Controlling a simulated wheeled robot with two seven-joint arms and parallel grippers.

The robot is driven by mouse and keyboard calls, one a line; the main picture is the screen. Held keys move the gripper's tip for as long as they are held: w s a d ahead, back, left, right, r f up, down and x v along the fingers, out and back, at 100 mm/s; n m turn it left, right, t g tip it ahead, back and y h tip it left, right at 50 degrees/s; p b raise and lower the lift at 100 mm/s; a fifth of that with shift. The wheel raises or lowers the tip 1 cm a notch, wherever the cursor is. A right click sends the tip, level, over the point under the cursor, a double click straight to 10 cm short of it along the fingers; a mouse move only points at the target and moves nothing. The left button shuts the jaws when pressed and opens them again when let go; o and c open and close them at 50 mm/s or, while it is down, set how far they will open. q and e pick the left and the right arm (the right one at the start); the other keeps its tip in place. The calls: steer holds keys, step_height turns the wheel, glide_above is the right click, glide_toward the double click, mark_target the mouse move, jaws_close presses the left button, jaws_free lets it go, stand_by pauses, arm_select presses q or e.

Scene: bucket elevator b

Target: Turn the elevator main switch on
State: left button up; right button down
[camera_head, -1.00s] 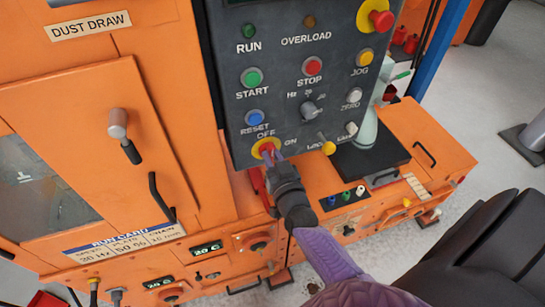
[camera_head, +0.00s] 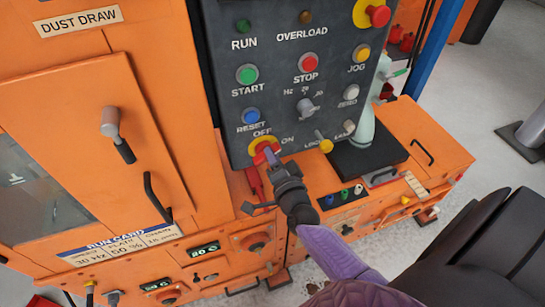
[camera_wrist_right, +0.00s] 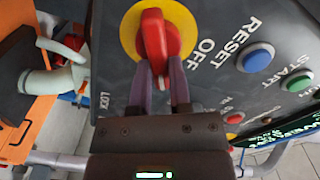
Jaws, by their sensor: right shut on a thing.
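The main switch is a red handle on a yellow round plate (camera_head: 264,145), low on the dark grey control panel (camera_head: 290,95), with OFF and ON labels above it. In the right wrist view the red handle (camera_wrist_right: 154,35) stands between the purple fingers of my right gripper (camera_wrist_right: 160,82). My right gripper (camera_head: 268,158) is shut on the handle, at the panel's lower edge in the head view. The fingertips partly hide the handle there. My left gripper is not in view.
Close by on the panel are the blue RESET button (camera_head: 251,116), the yellow-tipped lever (camera_head: 325,145), the grey Hz knob (camera_head: 305,107) and the red STOP button (camera_head: 308,62). A red emergency knob (camera_head: 377,14) is at the top right. Orange cabinets surround the panel.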

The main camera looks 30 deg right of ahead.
steer(key=shift+f+m+b, duration=0.2)
steer(key=shift+m+b, duration=0.2)
steer(key=shift+m, duration=1.15)
steer(key=shift+f+m+b, duration=0.15)
steer(key=shift+m+b, duration=0.25)
steer(key=shift+m, duration=1.15)
steer(key=c, duration=0.6)
jaws_free()
steer(key=shift+o, duration=0.2)
